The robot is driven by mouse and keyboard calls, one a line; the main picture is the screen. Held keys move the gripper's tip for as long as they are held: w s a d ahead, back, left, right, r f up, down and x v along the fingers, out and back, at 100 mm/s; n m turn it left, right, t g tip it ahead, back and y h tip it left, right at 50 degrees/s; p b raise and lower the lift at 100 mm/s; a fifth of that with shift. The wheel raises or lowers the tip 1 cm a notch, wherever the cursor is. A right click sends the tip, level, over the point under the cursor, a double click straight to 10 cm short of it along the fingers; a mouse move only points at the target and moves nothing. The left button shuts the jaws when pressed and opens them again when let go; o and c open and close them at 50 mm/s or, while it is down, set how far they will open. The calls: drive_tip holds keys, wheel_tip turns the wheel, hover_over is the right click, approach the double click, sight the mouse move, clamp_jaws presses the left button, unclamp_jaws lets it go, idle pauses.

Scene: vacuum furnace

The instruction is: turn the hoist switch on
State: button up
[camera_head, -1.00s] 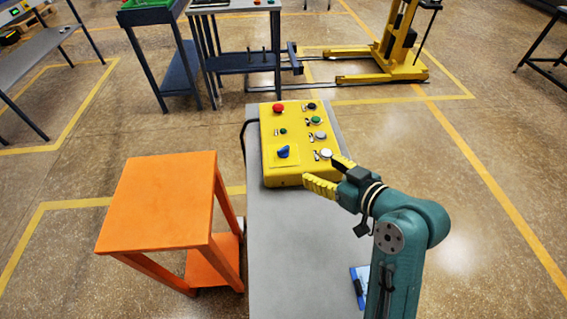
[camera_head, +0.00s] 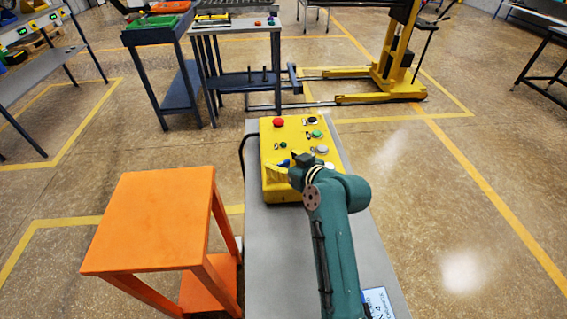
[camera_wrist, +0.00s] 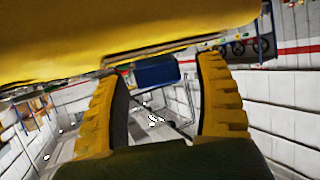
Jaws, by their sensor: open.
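The yellow control box (camera_head: 268,143) stands on the grey table. A blue rotary switch (camera_head: 283,163) on its lower left face is mostly hidden behind my gripper (camera_head: 280,170) in the head view. The wrist view shows the blue switch (camera_wrist: 157,71) sticking out from the yellow panel, between the tips of my two yellow fingers. My gripper (camera_wrist: 160,85) is open, with a visible gap on each side of the switch. I cannot tell how close the tips are to the panel. The switch's marking is not readable.
The box also carries a red button (camera_head: 278,124), a black knob (camera_head: 311,121), a green button (camera_head: 316,134) and other small controls. An orange stool (camera_head: 150,220) stands left of the grey table (camera_head: 275,260). A yellow lift (camera_head: 395,70) stands farther back.

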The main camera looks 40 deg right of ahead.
drive_tip(key=shift+s, duration=0.1)
drive_tip(key=c, duration=1.2)
